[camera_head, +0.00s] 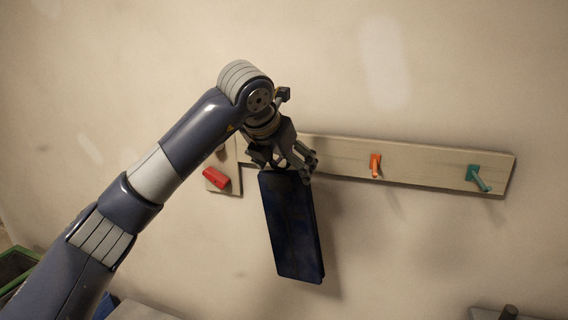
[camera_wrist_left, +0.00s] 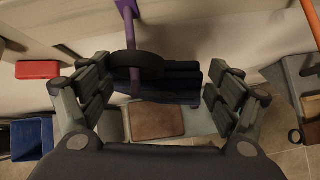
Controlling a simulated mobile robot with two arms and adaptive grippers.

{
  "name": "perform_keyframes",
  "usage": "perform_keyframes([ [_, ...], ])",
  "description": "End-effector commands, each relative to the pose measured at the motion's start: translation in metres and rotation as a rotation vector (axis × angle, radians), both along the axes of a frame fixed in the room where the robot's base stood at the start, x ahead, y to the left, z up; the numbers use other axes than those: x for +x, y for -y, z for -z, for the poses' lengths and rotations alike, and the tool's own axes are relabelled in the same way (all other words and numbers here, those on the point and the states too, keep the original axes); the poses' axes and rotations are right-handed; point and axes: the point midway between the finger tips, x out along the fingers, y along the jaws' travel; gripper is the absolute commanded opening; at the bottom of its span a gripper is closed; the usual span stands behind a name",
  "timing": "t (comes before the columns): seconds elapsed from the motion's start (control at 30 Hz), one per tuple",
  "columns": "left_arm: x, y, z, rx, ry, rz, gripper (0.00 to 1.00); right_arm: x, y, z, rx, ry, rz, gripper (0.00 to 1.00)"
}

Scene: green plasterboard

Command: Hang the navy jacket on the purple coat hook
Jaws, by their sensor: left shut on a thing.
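The navy jacket (camera_head: 292,228), a flat dark-blue slab, hangs slightly tilted below my left gripper (camera_head: 302,166), in front of the wall. In the left wrist view the jacket (camera_wrist_left: 175,80) lies between the two finger pads of my left gripper (camera_wrist_left: 160,88), which is shut on it. A dark ring (camera_wrist_left: 137,64) shows at the jacket's top. The purple coat hook (camera_wrist_left: 128,12) reaches down to the ring and shows again below it; I cannot tell for sure whether it passes through. In the head view my gripper hides the purple hook. My right gripper is not in view.
A pale wooden rail (camera_head: 430,166) on the wall carries an orange hook (camera_head: 375,166) and a teal hook (camera_head: 479,178) to the right. A red piece (camera_head: 215,178) sits on a board at left. A green-rimmed bin (camera_head: 15,265) stands low at left. Wall below the rail's right is clear.

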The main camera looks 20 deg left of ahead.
Motion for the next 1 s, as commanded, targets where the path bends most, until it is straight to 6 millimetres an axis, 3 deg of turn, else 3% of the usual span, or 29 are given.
perform_keyframes([
  [0.53,0.000,0.000,0.000,0.000,0.002,0.000,0.42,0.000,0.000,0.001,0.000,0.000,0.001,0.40],
  [1.0,0.001,0.000,0.014,0.000,0.002,0.000,0.42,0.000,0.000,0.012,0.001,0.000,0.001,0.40],
])
